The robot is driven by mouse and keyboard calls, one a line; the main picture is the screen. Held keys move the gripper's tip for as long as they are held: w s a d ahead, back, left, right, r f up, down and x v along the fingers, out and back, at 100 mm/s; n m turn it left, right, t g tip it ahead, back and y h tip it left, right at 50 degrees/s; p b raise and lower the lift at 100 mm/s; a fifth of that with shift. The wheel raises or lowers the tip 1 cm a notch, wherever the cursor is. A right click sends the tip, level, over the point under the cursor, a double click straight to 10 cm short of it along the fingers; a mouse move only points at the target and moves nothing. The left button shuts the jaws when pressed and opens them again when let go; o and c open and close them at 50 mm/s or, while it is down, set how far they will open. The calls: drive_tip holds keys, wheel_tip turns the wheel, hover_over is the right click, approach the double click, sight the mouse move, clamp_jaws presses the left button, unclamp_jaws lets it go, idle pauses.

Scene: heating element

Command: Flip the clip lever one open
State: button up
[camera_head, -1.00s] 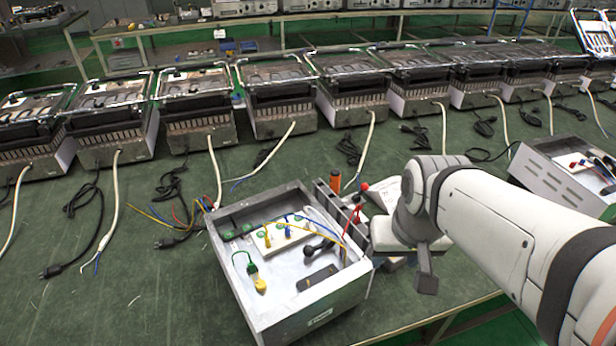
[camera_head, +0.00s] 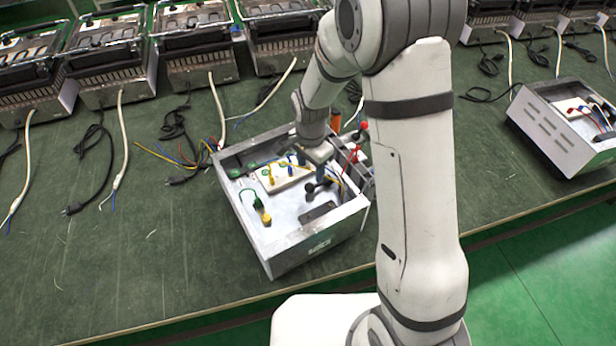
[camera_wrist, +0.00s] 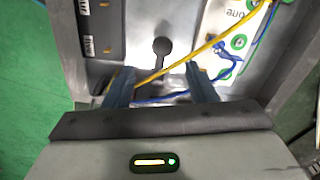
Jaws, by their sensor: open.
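A white terminal block (camera_head: 292,181) with green screws and small yellow and blue clips sits inside an open metal box (camera_head: 318,246). In the wrist view the terminal block (camera_wrist: 214,44) is at upper right, with lettering that seems to read "one". A blue clip piece (camera_wrist: 224,54) shows on it; which clip is lever one, and whether it is open, I cannot tell. My gripper (camera_head: 312,172) is low over the box near the block's right end. In the wrist view its two blue fingers (camera_wrist: 162,86) are apart with nothing gripped; the right finger is just below the block.
A yellow wire (camera_wrist: 188,60) and a blue wire (camera_wrist: 160,98) cross the view between my fingers. The box wall and a dark panel (camera_wrist: 95,30) lie close by. Red-tipped parts (camera_head: 357,140) stand at the box's right. Another box (camera_head: 560,135) is farther right.

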sight(309, 186)
drive_tip(key=shift+a+f, duration=0.2)
drive_tip(key=shift+f, duration=0.6)
wheel_tip(309, 186, down, 7)
drive_tip(key=shift+r+p, duration=0.1)
drive_tip(key=shift+p, duration=0.4)
clamp_jaws()
